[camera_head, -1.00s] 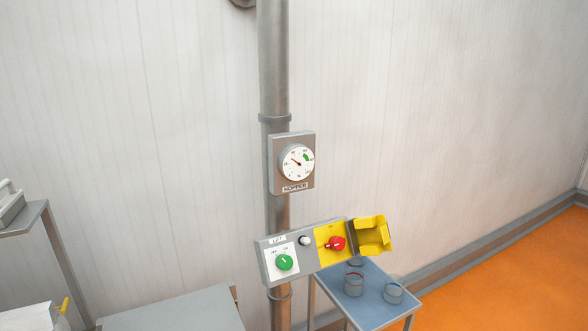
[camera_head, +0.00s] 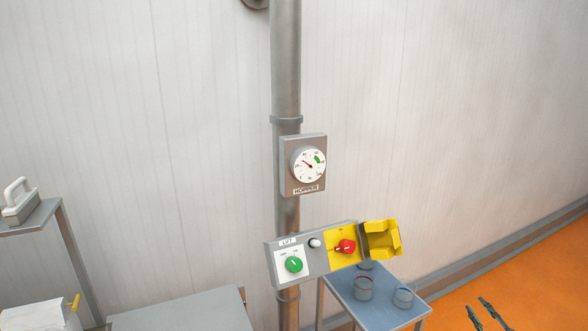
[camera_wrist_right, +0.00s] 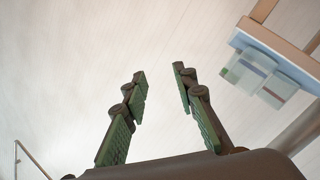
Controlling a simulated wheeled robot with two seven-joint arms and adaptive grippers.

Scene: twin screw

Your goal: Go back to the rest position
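My right gripper (camera_head: 482,314) shows at the bottom right edge of the head view, over the orange floor. In the right wrist view its two green-padded fingers (camera_wrist_right: 158,95) stand apart with nothing between them, so it is open and empty. My left gripper is in neither view. The lift control box (camera_head: 310,254) is on the grey pipe, with a green knob (camera_head: 294,264) and a red knob (camera_head: 345,246). The yellow cover (camera_head: 381,240) beside the red knob is swung open. The right gripper is apart from the box, below and right of it.
A hopper gauge (camera_head: 308,164) is on the pipe (camera_head: 287,80) above the box. A small blue-topped table (camera_head: 378,311) holds cups (camera_head: 363,288) below the box. A grey surface (camera_head: 185,312) is at bottom left, and a shelf (camera_head: 35,218) with a white-handled tool (camera_head: 19,201) at far left.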

